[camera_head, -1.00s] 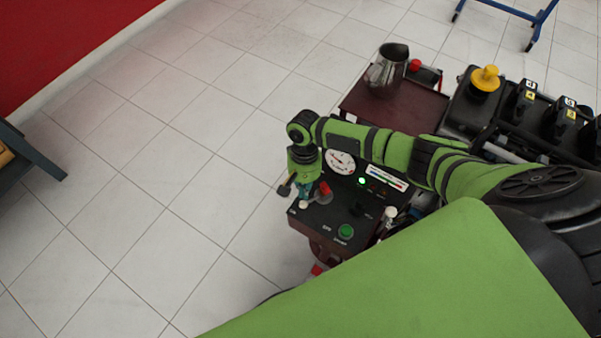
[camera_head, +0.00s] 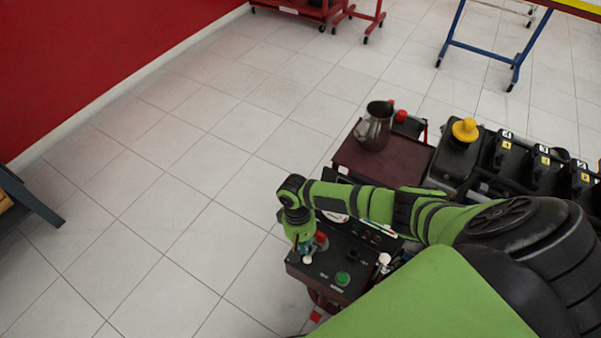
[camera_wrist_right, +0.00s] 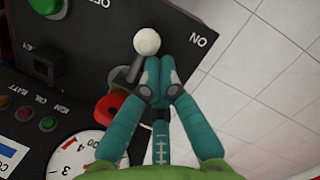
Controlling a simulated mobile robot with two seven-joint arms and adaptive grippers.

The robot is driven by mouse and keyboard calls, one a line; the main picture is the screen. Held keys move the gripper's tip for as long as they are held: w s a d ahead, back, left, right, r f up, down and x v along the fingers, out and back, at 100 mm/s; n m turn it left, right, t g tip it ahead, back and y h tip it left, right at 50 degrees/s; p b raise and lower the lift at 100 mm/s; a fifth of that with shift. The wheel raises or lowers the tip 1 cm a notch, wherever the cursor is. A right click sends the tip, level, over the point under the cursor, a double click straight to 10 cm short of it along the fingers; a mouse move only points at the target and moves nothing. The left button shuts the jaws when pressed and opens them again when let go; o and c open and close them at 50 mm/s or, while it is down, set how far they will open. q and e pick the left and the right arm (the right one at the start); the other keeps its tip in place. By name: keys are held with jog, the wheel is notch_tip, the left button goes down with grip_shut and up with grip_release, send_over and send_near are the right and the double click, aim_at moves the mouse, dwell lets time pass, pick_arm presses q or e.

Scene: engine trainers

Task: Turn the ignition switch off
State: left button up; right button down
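The ignition switch lever has a white ball knob (camera_wrist_right: 146,41) on a short grey stem. It stands between the ON and OFF labels on the dark control panel (camera_wrist_right: 90,50). The knob also shows in the head view (camera_head: 307,259). My right gripper (camera_wrist_right: 160,66) has its teal fingers together, with their tips close beside the lever stem on the ON side. Whether they touch it I cannot tell. In the head view my right gripper (camera_head: 304,248) is small over the panel's left part. My left gripper is not in view.
A red knob (camera_wrist_right: 110,108) and a gauge (camera_wrist_right: 85,155) lie close to the fingers. A green button (camera_head: 342,279) is on the panel. A metal jug (camera_head: 373,128) stands on a dark red shelf (camera_head: 350,158) behind my arm. Tiled floor left of the panel is clear.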

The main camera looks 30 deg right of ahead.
jog(key=shift+s+n+h+p, duration=0.25)
jog(key=shift+s+n+p, duration=0.3)
jog(key=shift+n, duration=0.4)
jog(key=shift+s+n+h+p, duration=0.25)
jog(key=shift+s+n+p, duration=0.25)
jog(key=shift+n, duration=0.45)
jog(key=shift+d+p, duration=0.1)
jog(key=shift+p, duration=0.2)
jog(key=shift+s+d+p, duration=0.1)
jog(key=shift+s+p, duration=0.15)
jog(key=shift+p, duration=0.05)
jog(key=shift+w, duration=0.1)
